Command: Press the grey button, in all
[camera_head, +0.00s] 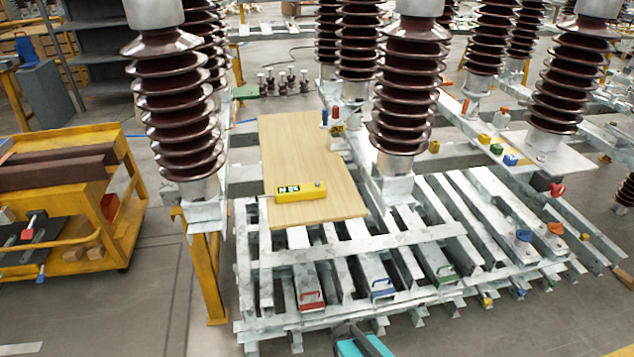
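I cannot clearly pick out a grey button. A yellow box (300,192) with a small dark-and-green display lies on a wooden board (310,150) on the metal frame. Small blue and red upright pieces (331,116) stand by the board's far right edge. Several coloured pieces (497,149) sit on the rails at right. A teal and dark part, which seems to be my gripper (360,342), shows at the bottom edge, cut off by the picture. It is in front of the frame and apart from the yellow box. Its fingers cannot be made out.
Tall brown ribbed insulators (178,110) rise from the metal frame (345,245) and block parts of the view. Red, blue and green handles (311,299) sit along its front. A yellow cart (75,205) stands at left.

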